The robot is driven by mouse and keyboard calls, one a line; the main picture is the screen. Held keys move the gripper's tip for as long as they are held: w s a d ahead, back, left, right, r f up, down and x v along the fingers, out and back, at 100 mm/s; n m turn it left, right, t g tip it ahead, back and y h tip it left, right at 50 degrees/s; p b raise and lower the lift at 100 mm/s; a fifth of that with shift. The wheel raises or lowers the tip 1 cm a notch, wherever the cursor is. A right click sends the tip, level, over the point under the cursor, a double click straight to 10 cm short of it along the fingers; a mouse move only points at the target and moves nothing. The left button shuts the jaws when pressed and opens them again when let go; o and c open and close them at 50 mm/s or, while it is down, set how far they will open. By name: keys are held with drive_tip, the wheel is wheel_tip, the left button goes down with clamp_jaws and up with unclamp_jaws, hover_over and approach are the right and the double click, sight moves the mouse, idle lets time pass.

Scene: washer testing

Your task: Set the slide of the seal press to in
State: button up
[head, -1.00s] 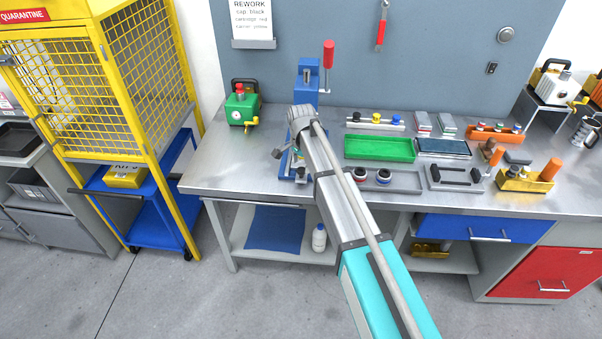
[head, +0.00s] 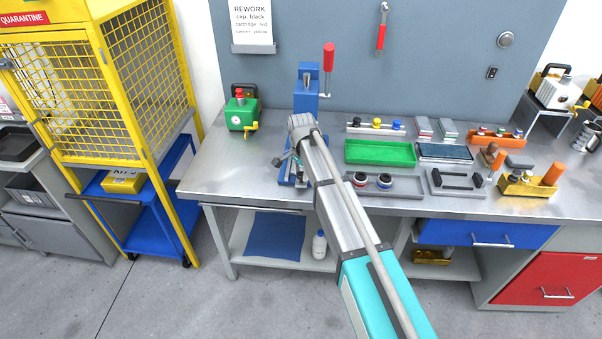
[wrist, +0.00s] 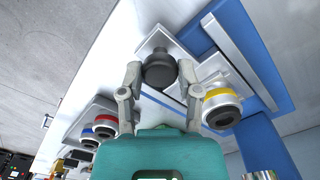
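The blue seal press (head: 307,98) with its red-handled lever stands on the bench, partly behind my arm in the head view. In the wrist view its slide shows as a pale metal plate (wrist: 158,40) with a black knob (wrist: 160,70) at its front end. A yellow-ringed cup (wrist: 222,105) sits beside the knob, on the press column side. My gripper (wrist: 160,76) has one finger on each side of the knob, and both tips appear to touch it. My arm hides most of the slide in the head view.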

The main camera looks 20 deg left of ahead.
clamp_jaws()
drive_tip(key=shift+w+a, duration=0.3)
drive_tip(key=shift+w, duration=0.8)
drive_tip(key=shift+w+a, duration=0.25)
drive_tip(key=shift+w, duration=0.9)
drive_tip(key=shift+w+a, duration=0.3)
drive_tip(key=shift+w, duration=0.8)
drive_tip(key=o, duration=0.7)
unclamp_jaws()
drive_tip(key=shift+w, duration=0.1)
drive_tip(key=shift+r, duration=0.1)
